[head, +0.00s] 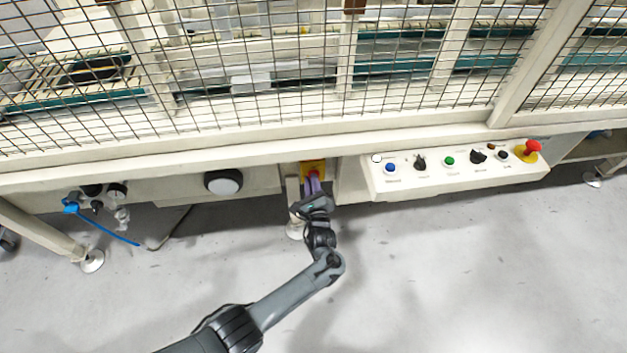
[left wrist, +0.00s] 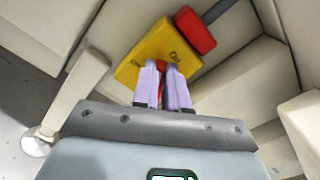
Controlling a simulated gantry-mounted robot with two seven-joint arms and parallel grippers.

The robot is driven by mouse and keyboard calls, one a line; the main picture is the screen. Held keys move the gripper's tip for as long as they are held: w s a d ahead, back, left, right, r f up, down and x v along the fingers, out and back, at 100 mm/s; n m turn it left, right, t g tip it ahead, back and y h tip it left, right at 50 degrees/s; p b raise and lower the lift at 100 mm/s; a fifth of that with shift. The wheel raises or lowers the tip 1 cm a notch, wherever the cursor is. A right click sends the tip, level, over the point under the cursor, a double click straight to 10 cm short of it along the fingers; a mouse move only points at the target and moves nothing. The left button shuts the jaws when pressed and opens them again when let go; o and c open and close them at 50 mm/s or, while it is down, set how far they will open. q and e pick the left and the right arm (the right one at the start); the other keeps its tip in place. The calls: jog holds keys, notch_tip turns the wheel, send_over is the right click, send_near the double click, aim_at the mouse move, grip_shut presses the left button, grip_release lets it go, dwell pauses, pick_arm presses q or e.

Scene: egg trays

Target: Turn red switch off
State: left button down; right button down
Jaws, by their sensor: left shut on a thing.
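The red switch (head: 314,173) sits on a yellow plate (head: 306,166) in a recess of the machine's front frame. In the left wrist view the yellow plate (left wrist: 150,48) lies tilted just past my fingers, with small dark markings on it. My left gripper (head: 314,185) reaches it with two purple fingers, which also show in the left wrist view (left wrist: 163,85). The fingers are shut on the red switch (left wrist: 161,67), a strip of which shows between them. The rest of the switch is hidden by the fingers. My right gripper is not in view.
A red block (left wrist: 195,31) sits beside the yellow plate. Cream frame walls stand close around my gripper. To the right is a control panel (head: 380,183) with knobs, buttons and a red emergency stop (head: 532,147). Wire mesh (head: 240,70) rises above. The floor in front is clear.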

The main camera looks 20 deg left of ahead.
pick_arm(q)
jog(key=shift+s+a+f+n, duration=0.1)
jog(key=shift+f+n, duration=0.15)
jog(key=shift+n, duration=1.6)
jog(key=shift+s+a+f+n, duration=0.15)
jog(key=shift+f+n, duration=0.1)
jog(key=shift+n, duration=1.55)
jog(key=shift+w+a+f+n, duration=0.1)
jog(key=shift+f+n, duration=0.15)
jog(key=shift+n, duration=1.6)
jog(key=c, duration=1.2)
grip_release()
jog(key=shift+o, duration=0.2)
